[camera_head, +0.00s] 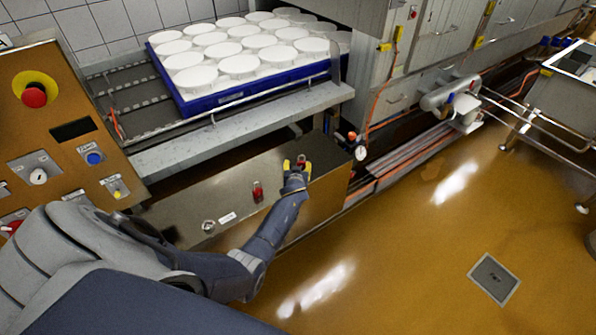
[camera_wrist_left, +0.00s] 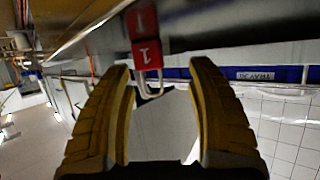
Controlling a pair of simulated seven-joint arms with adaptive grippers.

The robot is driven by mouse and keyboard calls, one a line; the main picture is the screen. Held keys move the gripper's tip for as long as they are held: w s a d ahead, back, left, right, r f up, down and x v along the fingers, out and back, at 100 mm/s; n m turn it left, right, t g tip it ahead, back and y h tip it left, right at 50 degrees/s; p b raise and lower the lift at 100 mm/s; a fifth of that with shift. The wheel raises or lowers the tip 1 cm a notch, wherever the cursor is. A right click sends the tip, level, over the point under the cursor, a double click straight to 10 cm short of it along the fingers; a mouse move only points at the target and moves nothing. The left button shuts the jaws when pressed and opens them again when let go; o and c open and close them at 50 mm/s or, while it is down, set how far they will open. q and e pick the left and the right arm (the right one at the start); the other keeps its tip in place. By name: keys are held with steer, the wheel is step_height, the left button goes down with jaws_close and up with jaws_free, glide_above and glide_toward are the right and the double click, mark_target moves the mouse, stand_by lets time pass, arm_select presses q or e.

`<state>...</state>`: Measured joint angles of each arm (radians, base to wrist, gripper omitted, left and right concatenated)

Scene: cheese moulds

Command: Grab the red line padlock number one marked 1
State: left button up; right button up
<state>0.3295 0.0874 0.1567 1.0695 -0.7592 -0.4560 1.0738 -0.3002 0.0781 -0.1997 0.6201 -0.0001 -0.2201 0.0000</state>
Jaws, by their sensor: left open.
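A red padlock (camera_wrist_left: 147,55) marked with a white 1 shows in the left wrist view, just past my fingertips and nearer the left finger, its pale shackle reaching between them. A dim red copy of it, seemingly a reflection, shows above it. In the head view a small red padlock (camera_head: 301,159) is at my left gripper (camera_head: 297,166), on the steel cabinet top. My left gripper is open, its yellow fingers apart, and it also shows in the wrist view (camera_wrist_left: 160,68). A second red padlock (camera_head: 257,192) stands to the left; its marking is unreadable. My right gripper is out of view.
Behind is a blue tray (camera_head: 195,106) of white moulds on a conveyor. A control panel (camera_head: 55,130) stands left.

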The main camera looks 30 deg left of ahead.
arm_select(q)
steer(key=v, duration=1.6)
steer(key=shift+s, duration=0.45)
steer(key=shift+o, duration=0.5)
steer(key=shift+s+r, duration=0.25)
steer(key=shift+r, duration=0.05)
steer(key=shift+d, duration=0.1)
